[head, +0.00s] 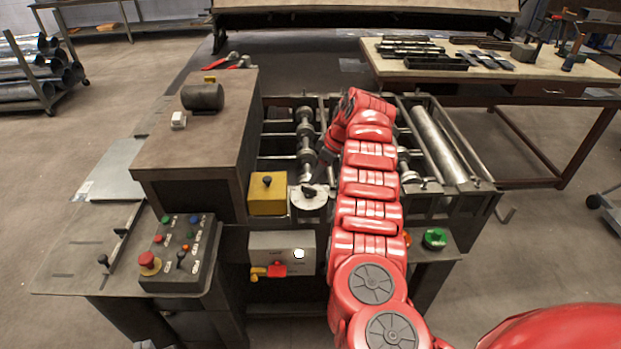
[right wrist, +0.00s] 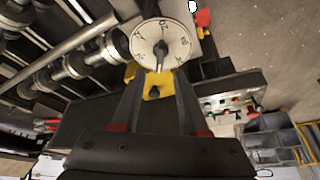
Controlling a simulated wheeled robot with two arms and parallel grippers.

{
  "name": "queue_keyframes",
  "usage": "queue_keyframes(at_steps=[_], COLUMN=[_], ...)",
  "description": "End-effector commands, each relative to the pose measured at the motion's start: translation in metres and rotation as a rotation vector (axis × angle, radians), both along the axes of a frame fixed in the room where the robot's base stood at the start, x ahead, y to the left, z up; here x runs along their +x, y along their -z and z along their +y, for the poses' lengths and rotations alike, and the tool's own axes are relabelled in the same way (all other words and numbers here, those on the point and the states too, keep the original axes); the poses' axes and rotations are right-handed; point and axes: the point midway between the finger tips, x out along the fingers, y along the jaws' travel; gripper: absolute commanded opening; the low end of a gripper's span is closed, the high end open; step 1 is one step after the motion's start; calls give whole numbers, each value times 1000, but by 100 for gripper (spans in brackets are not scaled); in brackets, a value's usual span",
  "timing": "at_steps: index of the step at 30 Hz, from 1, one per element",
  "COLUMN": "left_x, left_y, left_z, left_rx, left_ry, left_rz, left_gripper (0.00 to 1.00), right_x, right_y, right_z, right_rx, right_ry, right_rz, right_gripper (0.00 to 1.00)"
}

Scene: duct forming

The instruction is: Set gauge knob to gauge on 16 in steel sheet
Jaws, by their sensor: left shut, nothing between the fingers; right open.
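The gauge knob is a white round dial (head: 308,197) with black marks and a dark pointer, on the front of the roller machine. In the right wrist view the dial (right wrist: 148,42) is close up, its markings too small to read surely. My right gripper (head: 315,178) is at the dial, reaching in from behind and above. In its wrist view the dark fingers (right wrist: 162,76) are open, with the dial just beyond their tips; contact cannot be told. A grey steel sheet (head: 119,165) lies at the left, its label unreadable. My left gripper is not in view.
A yellow box (head: 267,194) with a black knob sits left of the dial. Below is a grey switch box (head: 281,247) with a red and yellow handle. A button panel (head: 180,252) stands at left. Rollers (head: 440,145) lie behind my arm.

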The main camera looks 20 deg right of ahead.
Motion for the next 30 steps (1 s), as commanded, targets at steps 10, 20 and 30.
queue_keyframes(at_steps=[10, 20, 30], left_x=[0, 0, 0], left_y=[-20, -21, -21], left_z=[0, 0, 0], left_rx=[0, 0, 0], left_ry=[0, 0, 0], left_rz=[0, 0, 0], left_gripper=[0, 0, 0], right_x=[14, 17, 17], right_y=[49, 58, 58], right_z=[13, 16, 16], right_rx=[0, 1, 0], right_ry=[2, 2, 1], right_rz=[3, -1, -1], right_gripper=[44, 44, 6])
